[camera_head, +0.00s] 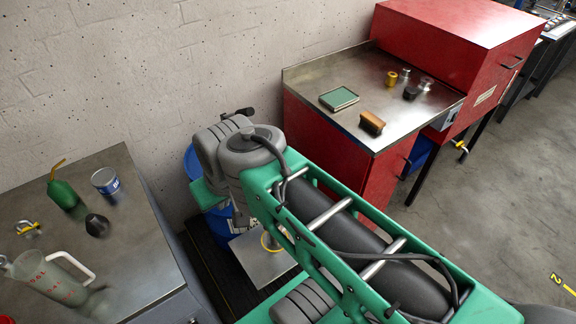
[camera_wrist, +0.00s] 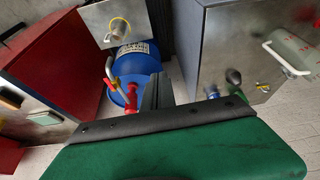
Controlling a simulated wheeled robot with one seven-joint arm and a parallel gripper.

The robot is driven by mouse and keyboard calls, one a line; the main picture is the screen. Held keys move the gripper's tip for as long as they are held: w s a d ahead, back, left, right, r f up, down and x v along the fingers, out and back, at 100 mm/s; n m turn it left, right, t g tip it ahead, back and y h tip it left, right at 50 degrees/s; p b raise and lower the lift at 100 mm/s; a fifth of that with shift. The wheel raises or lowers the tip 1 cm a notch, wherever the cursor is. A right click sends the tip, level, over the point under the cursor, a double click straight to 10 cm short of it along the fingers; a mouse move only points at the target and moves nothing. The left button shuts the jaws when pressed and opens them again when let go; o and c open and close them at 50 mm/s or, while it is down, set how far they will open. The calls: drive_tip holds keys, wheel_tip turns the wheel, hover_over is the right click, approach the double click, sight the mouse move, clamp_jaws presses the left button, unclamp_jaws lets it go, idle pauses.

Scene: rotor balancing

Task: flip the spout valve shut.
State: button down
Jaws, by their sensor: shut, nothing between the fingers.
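A red spout (camera_wrist: 131,95) with a red and yellow lever-like part (camera_wrist: 109,68) shows at the blue drum (camera_wrist: 135,62) in the wrist view, left of my gripper. I take the lever to be the spout valve; whether it is open or shut I cannot tell. My gripper (camera_wrist: 157,90) is shut and empty, its dark fingers close beside the spout; contact cannot be told. In the head view my arm hides the spout and most of the drum (camera_head: 192,163).
The left bench (camera_head: 135,235) carries a measuring jug (camera_head: 48,282), a green oil can (camera_head: 62,194) and a tin (camera_head: 105,181). The red cabinet (camera_head: 330,145) stands at right, with a brush (camera_head: 371,123) on top. A metal plate with a yellow ring (camera_wrist: 122,12) is near the drum.

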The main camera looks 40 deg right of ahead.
drive_tip(key=shift+a, duration=0.1)
drive_tip(key=w+d+f+y+b, duration=0.2)
drive_tip(key=w+d+y, duration=0.1)
drive_tip(key=w+d, duration=1.15)
drive_tip(key=s+d+f+y, duration=0.1)
drive_tip(key=s+d+f, duration=0.1)
drive_tip(key=d, duration=0.7)
drive_tip(key=s+d+f+y+b, duration=0.1)
drive_tip(key=s+d+f, duration=0.2)
drive_tip(key=d+f, duration=0.2)
drive_tip(key=d, duration=0.3)
drive_tip(key=shift+s+d+f+n, duration=0.15)
drive_tip(key=shift+s+d+n, duration=0.2)
drive_tip(key=shift+n, duration=0.05)
